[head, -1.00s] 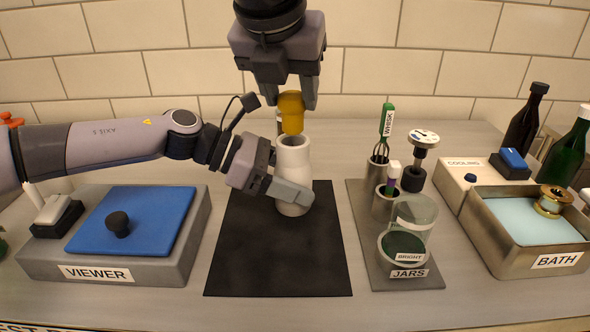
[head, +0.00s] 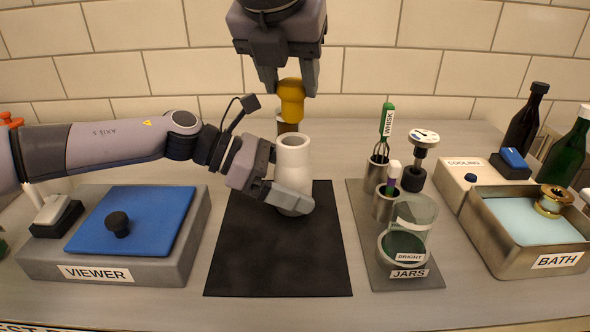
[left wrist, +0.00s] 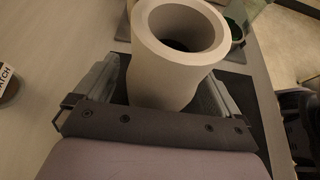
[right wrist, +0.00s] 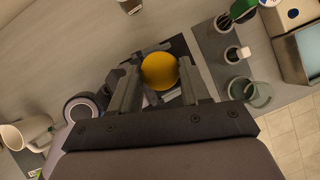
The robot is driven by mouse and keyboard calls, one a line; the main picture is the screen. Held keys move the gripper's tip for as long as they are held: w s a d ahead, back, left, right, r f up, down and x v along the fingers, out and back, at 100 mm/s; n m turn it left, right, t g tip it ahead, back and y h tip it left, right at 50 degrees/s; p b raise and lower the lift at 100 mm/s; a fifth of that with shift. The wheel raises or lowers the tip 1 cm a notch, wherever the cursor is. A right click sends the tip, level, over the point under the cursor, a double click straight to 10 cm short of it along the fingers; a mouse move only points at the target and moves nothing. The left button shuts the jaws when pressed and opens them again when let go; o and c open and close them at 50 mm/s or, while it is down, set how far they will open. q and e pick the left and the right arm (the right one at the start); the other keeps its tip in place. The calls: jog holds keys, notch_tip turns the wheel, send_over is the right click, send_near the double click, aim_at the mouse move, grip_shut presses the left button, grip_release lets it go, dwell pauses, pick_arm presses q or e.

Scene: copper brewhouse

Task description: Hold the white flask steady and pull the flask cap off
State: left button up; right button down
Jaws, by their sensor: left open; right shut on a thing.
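The white flask (head: 293,160) stands upright on the black mat (head: 270,262), its round mouth open at the top. In the left wrist view the flask (left wrist: 165,75) stands between the two fingers of my left gripper (left wrist: 165,85), which is open around it with visible gaps. My left gripper (head: 288,195) also shows low at the flask in the head view. The yellow-orange flask cap (head: 291,98) is held between the fingers of my right gripper (head: 290,85), above the flask mouth and clear of it. The cap (right wrist: 160,71) shows from above in the right wrist view.
A grey viewer box with a blue top (head: 135,220) stands left of the mat. A tray with tools and glass jars (head: 405,230) stands right, then a metal bath (head: 530,230) and bottles (head: 563,150). A brown container (head: 286,126) stands behind the flask. The front of the mat is clear.

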pick_arm(q)
jog(key=v, duration=1.2)
jog(key=shift+f, duration=0.1)
